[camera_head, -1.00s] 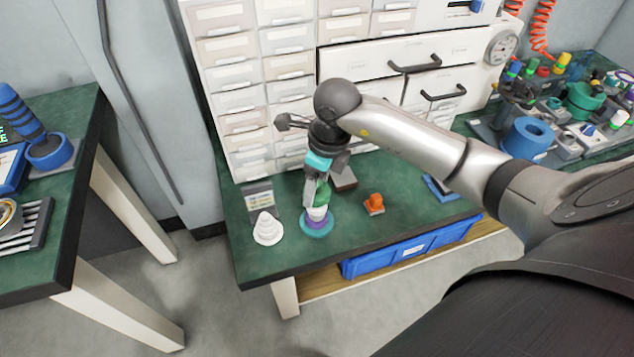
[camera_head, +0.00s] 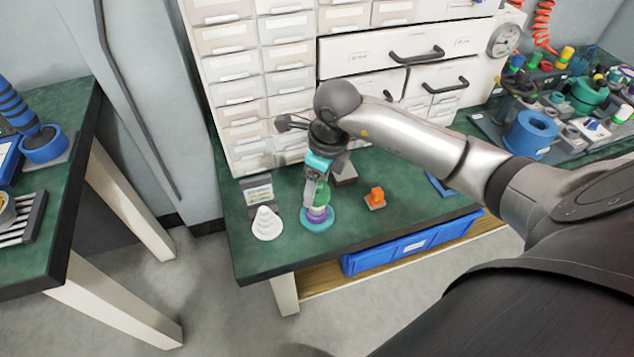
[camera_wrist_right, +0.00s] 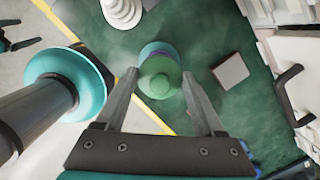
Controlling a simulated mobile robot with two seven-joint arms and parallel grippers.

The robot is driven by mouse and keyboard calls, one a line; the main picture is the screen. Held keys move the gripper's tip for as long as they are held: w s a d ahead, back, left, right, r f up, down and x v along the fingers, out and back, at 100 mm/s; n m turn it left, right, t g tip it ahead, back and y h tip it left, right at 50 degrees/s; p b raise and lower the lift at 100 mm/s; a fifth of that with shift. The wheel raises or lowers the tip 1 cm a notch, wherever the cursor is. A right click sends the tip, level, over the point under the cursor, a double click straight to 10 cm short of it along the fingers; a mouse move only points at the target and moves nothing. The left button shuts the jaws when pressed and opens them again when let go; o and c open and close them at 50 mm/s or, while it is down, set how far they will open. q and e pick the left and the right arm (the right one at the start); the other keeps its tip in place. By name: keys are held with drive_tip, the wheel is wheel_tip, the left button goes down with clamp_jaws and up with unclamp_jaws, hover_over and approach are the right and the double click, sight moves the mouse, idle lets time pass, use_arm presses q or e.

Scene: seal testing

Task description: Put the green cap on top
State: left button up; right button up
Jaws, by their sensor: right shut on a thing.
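My right gripper (camera_head: 318,190) points down at the stack on the table. It is shut on the green cap (camera_head: 322,196); the cap also shows between the fingertips in the wrist view (camera_wrist_right: 160,78). Below the cap, white and purple rings (camera_head: 317,213) sit on a round teal base (camera_head: 317,224). The cap is right over the rings; I cannot tell whether it touches them. In the wrist view the cap hides most of the stack. My left gripper (camera_wrist_right: 30,32) shows at the upper left edge of the wrist view, its dark fingers apart and empty.
A white stepped cone (camera_head: 267,225) stands just left of the stack. An orange part (camera_head: 375,197) is to the right, and a dark block (camera_head: 345,173) lies behind. A drawer cabinet (camera_head: 240,90) rises at the back. The table's front edge is bare.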

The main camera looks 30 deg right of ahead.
drive_tip(key=shift+f+b, duration=0.55)
drive_tip(key=shift+f, duration=0.2)
drive_tip(key=o, duration=1.3)
wheel_tip(320, 180, up, 7)
drive_tip(key=p, duration=0.6)
drive_tip(key=shift+r, duration=0.15)
